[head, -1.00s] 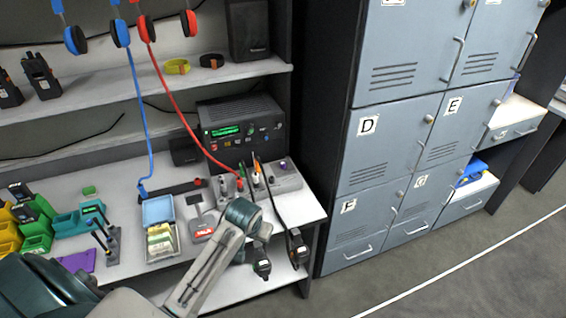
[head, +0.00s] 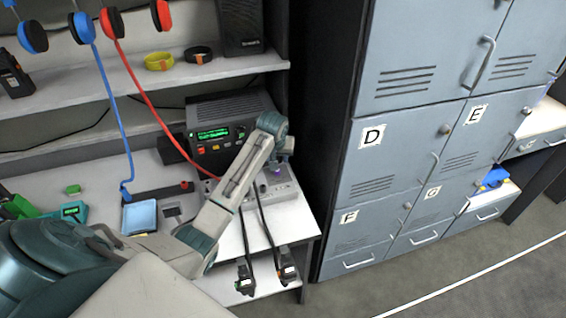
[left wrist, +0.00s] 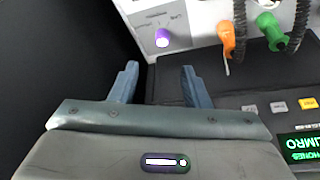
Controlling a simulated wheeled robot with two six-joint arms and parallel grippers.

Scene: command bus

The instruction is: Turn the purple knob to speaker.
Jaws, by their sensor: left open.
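The purple knob (head: 277,171) sits on a light grey panel box (head: 284,188) at the right end of the desk. In the left wrist view the purple knob (left wrist: 162,38) stands just past my fingertips, between their lines, with small markings above it that I cannot read. My left gripper (left wrist: 159,72) is open and empty, its two fingers apart and not touching the knob. In the head view my left gripper (head: 284,148) is just above and behind the knob, partly hidden by my wrist. My right gripper is not in view.
A black radio (head: 225,130) with a green display stands behind the panel. Orange (left wrist: 227,36) and green (left wrist: 268,28) plugs with cables are beside the knob in the left wrist view. Grey lockers (head: 385,150) stand to the right. Headsets hang at upper left.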

